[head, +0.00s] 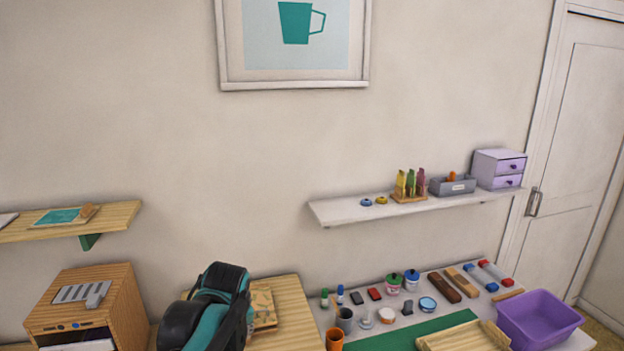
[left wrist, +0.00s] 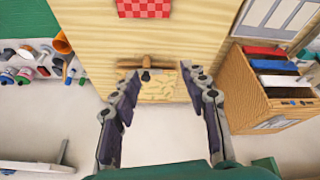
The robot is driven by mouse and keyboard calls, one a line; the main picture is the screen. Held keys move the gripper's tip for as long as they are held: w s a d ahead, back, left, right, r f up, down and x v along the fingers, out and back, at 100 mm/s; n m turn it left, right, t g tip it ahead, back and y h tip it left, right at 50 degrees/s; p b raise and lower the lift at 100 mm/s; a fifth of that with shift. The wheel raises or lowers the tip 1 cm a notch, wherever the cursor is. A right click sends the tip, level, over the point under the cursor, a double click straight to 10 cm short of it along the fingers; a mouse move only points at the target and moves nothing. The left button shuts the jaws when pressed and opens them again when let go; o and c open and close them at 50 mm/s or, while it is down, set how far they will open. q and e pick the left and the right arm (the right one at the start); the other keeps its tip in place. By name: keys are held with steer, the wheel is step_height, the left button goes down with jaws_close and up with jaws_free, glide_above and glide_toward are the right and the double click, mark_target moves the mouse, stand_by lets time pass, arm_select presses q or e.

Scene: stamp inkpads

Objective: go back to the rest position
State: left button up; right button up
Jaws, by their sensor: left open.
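My left arm shows in the head view as a teal and black link at the bottom, left of centre. Its fingers are not distinct there. In the left wrist view my left gripper (left wrist: 158,72) has its two dark fingers spread wide apart, with nothing held between them. Beyond and below the fingers lies a patterned wooden board (left wrist: 155,90) with a brown handled tool (left wrist: 147,66) at its edge. The board also shows partly behind my arm in the head view (head: 263,307). My right gripper is in neither view.
A wooden cabinet (head: 115,300) stands left of my arm. On the right, the table holds small pots, stamps and inkpads (head: 374,294), a green mat (head: 430,333), a wooden tray (head: 465,338) and a purple bin (head: 540,318). Wall shelves hang left (head: 112,216) and right (head: 345,211).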

arm_select(q)
steer(key=s+f+m+t+h+b, duration=0.1)
steer(key=s+f+m, duration=0.2)
steer(key=s, duration=0.6)
steer(key=s+f+m+t+b, duration=0.2)
steer(key=s+f+m, duration=0.1)
steer(key=s+f, duration=0.4)
steer(key=shift+s+f+h, duration=0.35)
steer(key=shift+s+h, duration=0.05)
steer(key=shift+s, duration=0.55)
